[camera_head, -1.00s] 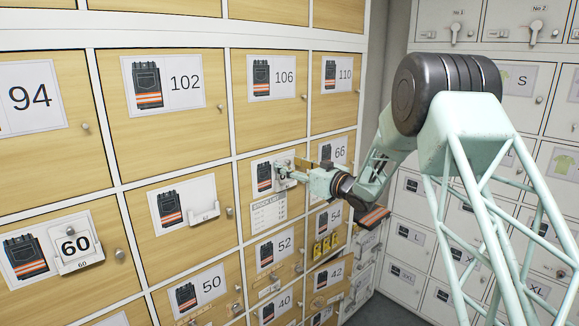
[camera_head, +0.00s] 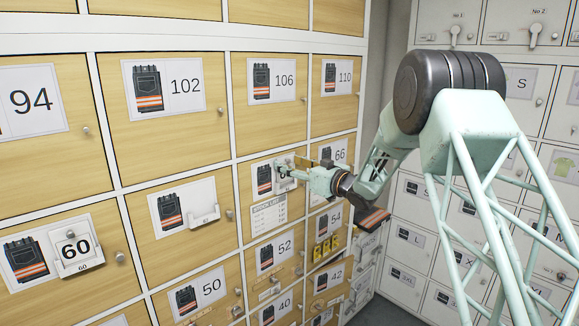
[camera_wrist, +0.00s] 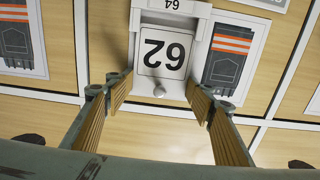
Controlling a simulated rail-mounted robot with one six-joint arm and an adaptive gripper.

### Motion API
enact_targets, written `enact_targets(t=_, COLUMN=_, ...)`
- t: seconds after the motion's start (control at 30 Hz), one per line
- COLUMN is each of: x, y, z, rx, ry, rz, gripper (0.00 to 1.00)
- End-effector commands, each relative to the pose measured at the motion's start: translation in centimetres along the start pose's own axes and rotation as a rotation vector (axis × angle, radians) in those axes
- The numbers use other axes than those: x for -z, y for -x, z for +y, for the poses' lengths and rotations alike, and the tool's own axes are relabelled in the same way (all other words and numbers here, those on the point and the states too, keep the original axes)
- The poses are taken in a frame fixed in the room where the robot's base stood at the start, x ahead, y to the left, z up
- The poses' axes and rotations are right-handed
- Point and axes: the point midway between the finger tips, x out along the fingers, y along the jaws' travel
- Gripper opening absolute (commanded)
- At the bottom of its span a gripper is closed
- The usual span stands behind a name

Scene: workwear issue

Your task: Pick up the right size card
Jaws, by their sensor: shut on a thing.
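A white size card reading 62 (camera_wrist: 166,55) shows upside down in the wrist view, in front of a white holder (camera_wrist: 196,12) labelled 64 on a wooden locker door. My gripper (camera_wrist: 163,90) has its brown-padded fingers at the two sides of the card and is shut on it. In the head view my gripper (camera_head: 291,177) is at this door and partly covers the card (camera_head: 281,168). I cannot tell whether the card is clear of the holder. Another card reading 60 (camera_head: 75,246) sits in a holder on the lower left door.
An empty card holder (camera_head: 204,215) sticks out from the door left of my gripper. Door knobs (camera_head: 229,213) also protrude. A door marked 66 (camera_head: 340,154) is close to my wrist. Grey lockers (camera_head: 415,235) stand at the right. Dark folded workwear (camera_head: 372,219) shows below my arm.

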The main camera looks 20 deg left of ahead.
Motion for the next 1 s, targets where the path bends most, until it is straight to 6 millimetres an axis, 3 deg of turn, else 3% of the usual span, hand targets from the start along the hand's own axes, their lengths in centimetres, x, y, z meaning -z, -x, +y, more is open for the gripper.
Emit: enact_targets(t=1.0, x=2.5, y=0.0, z=0.0, rx=0.001, ry=0.001, rz=0.0, gripper=0.39)
